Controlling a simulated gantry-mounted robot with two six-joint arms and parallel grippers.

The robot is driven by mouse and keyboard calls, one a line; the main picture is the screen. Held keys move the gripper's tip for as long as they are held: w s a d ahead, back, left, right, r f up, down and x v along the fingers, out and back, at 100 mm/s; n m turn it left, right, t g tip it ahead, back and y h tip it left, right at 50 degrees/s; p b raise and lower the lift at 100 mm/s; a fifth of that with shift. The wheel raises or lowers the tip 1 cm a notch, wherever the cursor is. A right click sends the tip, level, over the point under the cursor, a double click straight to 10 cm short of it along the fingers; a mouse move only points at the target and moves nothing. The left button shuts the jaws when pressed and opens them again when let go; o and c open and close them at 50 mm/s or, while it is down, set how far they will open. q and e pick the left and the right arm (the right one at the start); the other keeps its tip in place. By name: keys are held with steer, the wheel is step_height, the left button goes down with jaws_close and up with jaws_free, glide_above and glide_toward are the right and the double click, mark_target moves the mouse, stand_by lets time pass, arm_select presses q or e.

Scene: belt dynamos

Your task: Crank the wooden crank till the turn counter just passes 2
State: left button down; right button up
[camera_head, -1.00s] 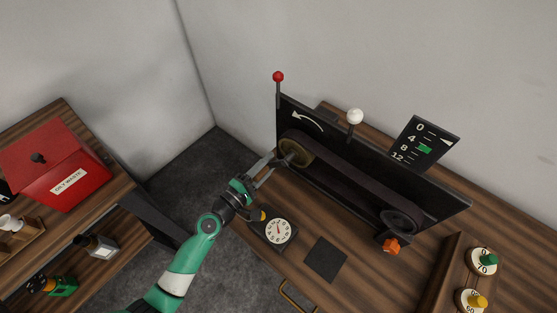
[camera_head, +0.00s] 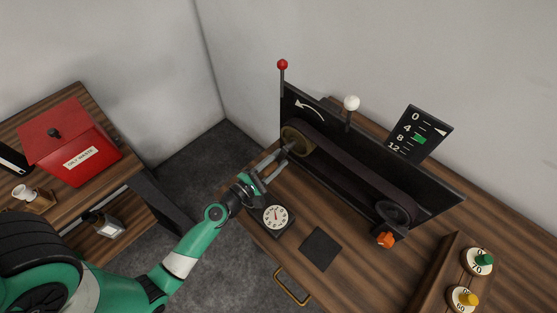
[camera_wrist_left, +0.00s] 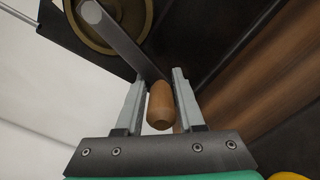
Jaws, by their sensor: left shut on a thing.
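The wooden crank handle (camera_wrist_left: 161,105) is an orange-brown grip between my left fingers in the left wrist view. My left gripper (camera_wrist_left: 160,88) is shut on it; in the head view the gripper (camera_head: 275,163) is beside the brass-coloured pulley (camera_head: 297,141) at the belt's left end. The grey crank arm (camera_wrist_left: 118,36) runs from the pulley hub towards the handle. A round white dial (camera_head: 274,217), which looks like the turn counter, lies just below the gripper; its exact reading is too small to tell. My right gripper is not in view.
A black upright panel (camera_head: 440,178) carries the belt. A scale board (camera_head: 421,132) marked 0, 4, 8, 12 stands behind it. An orange knob (camera_head: 385,240) sits at the right pulley. A dark square pad (camera_head: 320,249) lies on the table. A red bin (camera_head: 75,145) stands left.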

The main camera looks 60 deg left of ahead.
mark_target(263, 175)
arm_select(q)
steer(key=c, duration=0.7)
jaws_free()
steer(key=shift+d, duration=0.15)
steer(key=shift+o, duration=0.2)
steer(key=b+v, duration=0.3)
steer(key=v, duration=0.8)
steer(key=shift+s+r, duration=0.1)
steer(key=shift+s, duration=0.15)
